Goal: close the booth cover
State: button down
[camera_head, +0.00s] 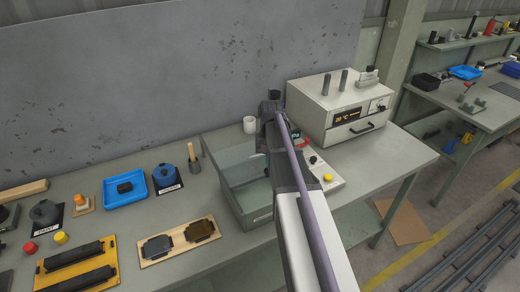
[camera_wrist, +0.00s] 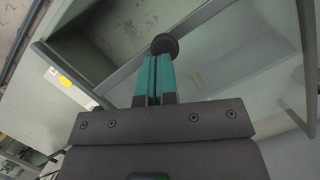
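The booth (camera_head: 259,197) is a grey-green box with clear sides on the bench, partly hidden behind my arm. Its clear cover (camera_wrist: 238,52), in a grey frame, fills much of the wrist view; its exact tilt is hard to tell, but it looks raised. A round black knob (camera_wrist: 165,44) shows at my fingertips. My gripper (camera_wrist: 157,78) has its two teal fingers close together, seemingly shut on the knob's stem, which they hide. In the head view my gripper (camera_head: 272,100) is above the back of the booth, mostly hidden by its own body.
A cream instrument box (camera_head: 330,105) stands right of the booth, with a control panel (camera_head: 322,172) in front of it. A white cup (camera_head: 250,125) stands behind the booth. A blue tray (camera_head: 125,188), a blue pot (camera_head: 166,177) and a wooden plate (camera_head: 180,240) lie left.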

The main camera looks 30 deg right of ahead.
jog(key=s, duration=0.9)
jog(key=shift+a, duration=0.15)
jog(key=shift+w, duration=0.1)
jog(key=w+d+r+p, duration=0.3)
jog(key=w+r+p, duration=0.3)
jog(key=r+p, duration=0.4)
jog(key=shift+d+r, duration=0.15)
jog(key=shift+d, duration=0.05)
